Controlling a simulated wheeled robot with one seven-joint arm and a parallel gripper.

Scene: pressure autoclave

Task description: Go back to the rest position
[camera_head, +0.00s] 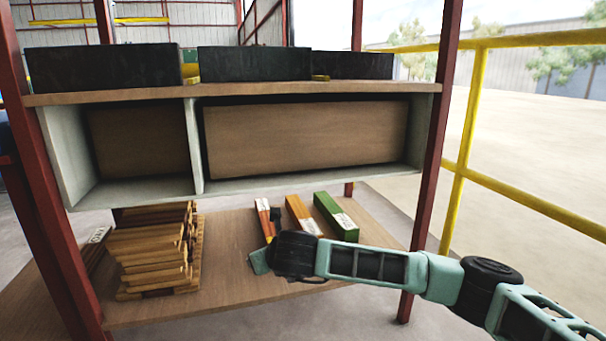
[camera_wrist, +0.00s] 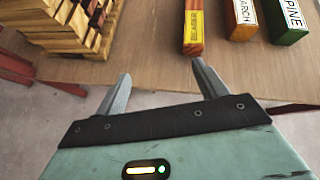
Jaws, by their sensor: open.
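My gripper (camera_wrist: 163,85) is open and empty in the wrist view, its two grey fingers spread apart over the front edge of the lower wooden shelf (camera_wrist: 140,75). In the head view my arm reaches in from the right, and its end (camera_head: 260,262) is over that shelf, in front of the labelled wood blocks. Nothing is between the fingers.
A red-and-yellow block (camera_wrist: 193,30), an orange LARCH block (camera_wrist: 241,18) and a green PINE block (camera_wrist: 287,20) lie on the lower shelf. A stack of wood strips (camera_head: 155,250) stands left. Red posts (camera_head: 428,150) frame the rack; a yellow railing (camera_head: 465,140) is right.

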